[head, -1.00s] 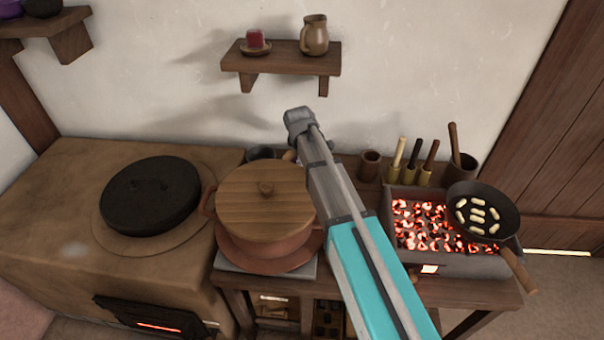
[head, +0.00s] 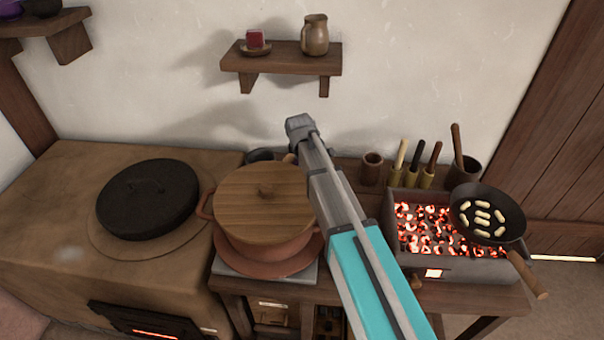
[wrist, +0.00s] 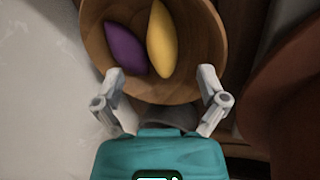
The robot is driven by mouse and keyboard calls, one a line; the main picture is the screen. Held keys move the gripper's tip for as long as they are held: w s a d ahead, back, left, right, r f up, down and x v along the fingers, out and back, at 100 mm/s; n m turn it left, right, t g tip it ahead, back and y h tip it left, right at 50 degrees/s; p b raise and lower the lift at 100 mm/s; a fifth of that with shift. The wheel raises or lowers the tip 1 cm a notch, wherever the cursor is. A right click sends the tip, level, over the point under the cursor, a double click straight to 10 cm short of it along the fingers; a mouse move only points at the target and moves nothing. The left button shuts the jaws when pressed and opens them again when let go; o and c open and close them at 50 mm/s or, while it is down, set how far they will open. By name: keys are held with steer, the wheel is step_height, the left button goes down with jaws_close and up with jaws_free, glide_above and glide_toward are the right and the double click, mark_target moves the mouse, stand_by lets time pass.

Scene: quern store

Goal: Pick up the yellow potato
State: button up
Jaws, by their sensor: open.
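The yellow potato (wrist: 160,40) lies in a round wooden bowl (wrist: 200,75) in the wrist view. It is long with tapered ends. A purple potato (wrist: 126,50) lies beside it on the left. My gripper (wrist: 161,85) is open and empty, with its two fingers apart over the near part of the bowl. The yellow potato is beyond the fingertips, roughly between their lines. In the head view my arm hides the bowl and both potatoes, and the fingers do not show there.
A lidded clay pot (head: 265,205) stands left of my arm. A grill of glowing coals (head: 425,268) with a frying pan (head: 487,214) is on the right. A wall shelf (head: 280,62) holds a jug (head: 314,35). A black lidded pan (head: 148,198) sits on the stove.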

steer(key=shift+b+x, duration=2)
steer(key=shift+x, duration=0.3)
steer(key=shift+a, duration=0.15)
jaws_close()
steer(key=shift+r, duration=0.1)
step_height(320, 180, up, 10)
steer(key=p, duration=1)
